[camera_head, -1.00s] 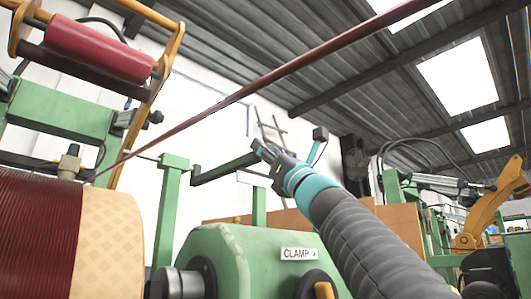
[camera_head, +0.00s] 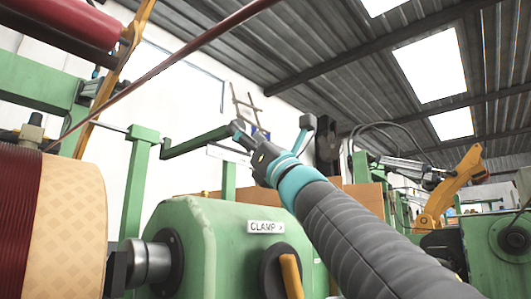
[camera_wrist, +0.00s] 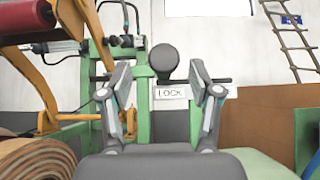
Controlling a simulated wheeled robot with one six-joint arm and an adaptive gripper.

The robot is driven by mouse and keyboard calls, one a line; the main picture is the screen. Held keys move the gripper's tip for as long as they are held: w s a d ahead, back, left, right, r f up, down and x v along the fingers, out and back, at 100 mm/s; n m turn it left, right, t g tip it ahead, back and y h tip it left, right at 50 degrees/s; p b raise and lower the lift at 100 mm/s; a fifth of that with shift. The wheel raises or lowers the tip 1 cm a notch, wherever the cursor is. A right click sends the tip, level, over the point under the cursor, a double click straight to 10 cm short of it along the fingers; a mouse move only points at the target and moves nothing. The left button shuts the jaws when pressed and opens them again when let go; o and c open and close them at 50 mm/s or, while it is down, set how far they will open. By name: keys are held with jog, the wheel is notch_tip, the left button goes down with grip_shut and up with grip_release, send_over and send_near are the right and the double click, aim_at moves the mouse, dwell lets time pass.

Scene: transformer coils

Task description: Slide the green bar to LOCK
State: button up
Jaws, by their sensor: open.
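The green bar (camera_head: 195,142) slants up to the right from a green post in the head view, and its right end is next to my gripper (camera_head: 240,132). In the wrist view a dark round knob (camera_wrist: 164,61) stands between the spread fingers of my gripper (camera_wrist: 161,85). I cannot tell whether the fingers touch it. A white LOCK label (camera_wrist: 171,92) is behind and just below the knob. Most of the bar behind the knob is hidden in the wrist view. My gripper is open.
A green housing with a CLAMP label (camera_head: 266,227) and a yellow-handled knob (camera_head: 289,275) stands below my arm. A wound coil (camera_head: 60,230) is at the left. A brown panel (camera_wrist: 262,130) and a ladder (camera_wrist: 290,38) are at the right in the wrist view.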

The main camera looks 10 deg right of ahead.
jog(key=v, duration=0.7)
jog(key=shift+s, duration=0.1)
dwell(0.5)
